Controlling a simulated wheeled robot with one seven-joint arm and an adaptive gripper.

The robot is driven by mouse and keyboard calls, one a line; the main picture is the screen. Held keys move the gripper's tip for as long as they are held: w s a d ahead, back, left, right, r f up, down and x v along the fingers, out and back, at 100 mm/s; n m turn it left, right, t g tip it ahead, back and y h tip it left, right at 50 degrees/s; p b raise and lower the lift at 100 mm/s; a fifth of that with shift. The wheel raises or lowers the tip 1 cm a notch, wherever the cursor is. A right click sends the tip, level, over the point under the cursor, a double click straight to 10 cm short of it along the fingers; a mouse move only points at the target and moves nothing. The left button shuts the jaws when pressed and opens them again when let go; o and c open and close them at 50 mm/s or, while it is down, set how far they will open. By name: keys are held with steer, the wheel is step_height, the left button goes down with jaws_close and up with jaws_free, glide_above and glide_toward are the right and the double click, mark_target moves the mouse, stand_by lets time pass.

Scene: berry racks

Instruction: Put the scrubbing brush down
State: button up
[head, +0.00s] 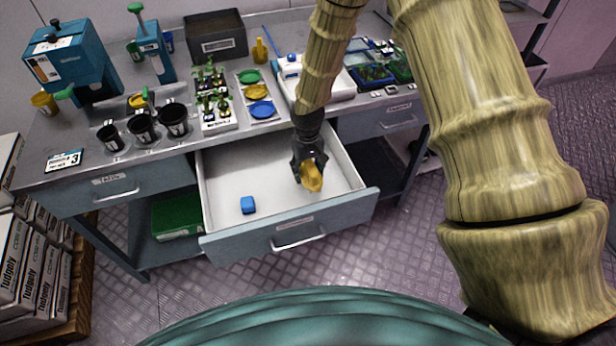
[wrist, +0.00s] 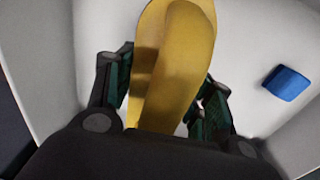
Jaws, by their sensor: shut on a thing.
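My gripper (head: 308,168) is inside the open drawer (head: 238,168), toward its right side. It is shut on a smooth yellow thing, which I take to be the scrubbing brush (head: 313,180); no bristles show. In the wrist view the brush (wrist: 172,70) lies between the two dark green fingers (wrist: 165,97) and runs out past the top edge. The pale drawer floor is behind it. I cannot tell whether the brush touches the floor. A small blue block (head: 248,205) lies at the drawer's front left, and it also shows in the wrist view (wrist: 287,83), right of the brush.
The drawer's walls and grey front (head: 345,217) surround my gripper. Its floor is mostly clear. The bench above holds black cups (head: 142,127), a plant tray (head: 218,112), coloured discs (head: 261,109), a white device (head: 320,85) and a dark bin (head: 215,37).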

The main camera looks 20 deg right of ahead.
mark_target(308, 178)
steer(key=shift+f+p, duration=0.5)
steer(key=shift+f, duration=1.5)
steer(key=o, duration=1.3)
steer(key=shift+f, duration=0.1)
steer(key=shift+c, duration=0.2)
steer(key=shift+r+b, duration=1.5)
steer(key=shift+r, duration=4.65)
